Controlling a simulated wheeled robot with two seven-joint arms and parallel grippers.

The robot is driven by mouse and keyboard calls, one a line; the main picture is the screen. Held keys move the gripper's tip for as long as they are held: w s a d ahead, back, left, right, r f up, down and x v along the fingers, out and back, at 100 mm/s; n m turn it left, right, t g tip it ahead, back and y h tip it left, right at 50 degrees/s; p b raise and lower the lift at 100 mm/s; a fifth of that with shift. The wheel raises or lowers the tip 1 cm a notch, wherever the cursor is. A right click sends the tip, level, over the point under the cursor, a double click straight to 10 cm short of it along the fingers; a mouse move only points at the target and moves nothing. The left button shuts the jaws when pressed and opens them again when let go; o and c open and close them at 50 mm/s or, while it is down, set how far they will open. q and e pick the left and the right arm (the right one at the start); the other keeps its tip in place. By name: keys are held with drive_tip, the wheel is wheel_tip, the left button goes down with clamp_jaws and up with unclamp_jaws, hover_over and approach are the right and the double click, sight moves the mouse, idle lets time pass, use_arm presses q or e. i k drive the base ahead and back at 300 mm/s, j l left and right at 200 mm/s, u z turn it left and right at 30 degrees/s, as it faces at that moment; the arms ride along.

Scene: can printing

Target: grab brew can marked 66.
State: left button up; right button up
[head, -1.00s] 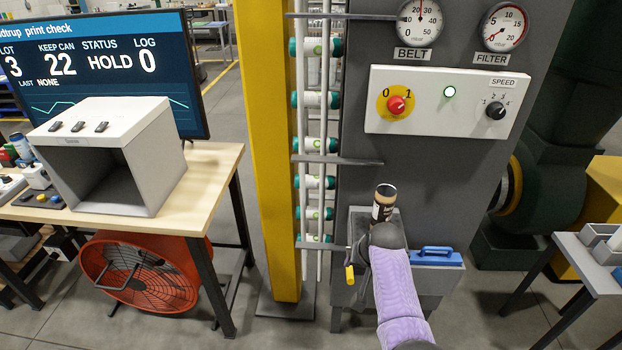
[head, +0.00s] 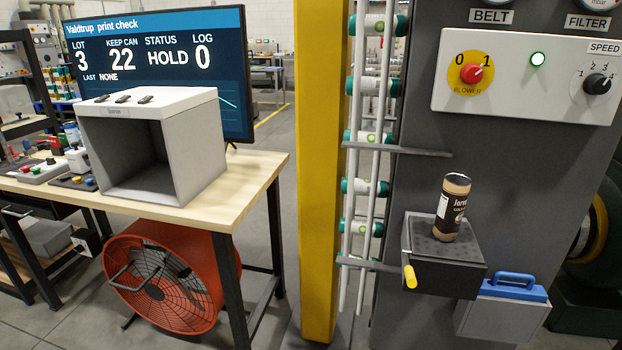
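A brown and black can (head: 453,208) with a pale band and white lettering stands almost upright on a dark perforated shelf (head: 420,238) at the front of the grey machine. Its lettering is only partly legible, and I cannot read a 66 on it. Several white cans with teal ends, such as one near the middle (head: 367,136), lie stacked in a vertical rack of rods (head: 346,290) left of the machine. Their numbers are too small to read. Neither of my grippers is in view. Nothing touches the brown can.
A yellow post (head: 320,180) stands left of the rack. A wooden table (head: 245,185) holds a grey open-fronted box (head: 205,150) and a screen (head: 160,50) reading "KEEP CAN 22" and "HOLD". An orange fan (head: 170,275) sits below. A blue-handled bin (head: 508,300) hangs right of the shelf.

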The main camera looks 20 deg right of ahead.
sight(456, 188)
drive_tip(key=z, duration=1.4)
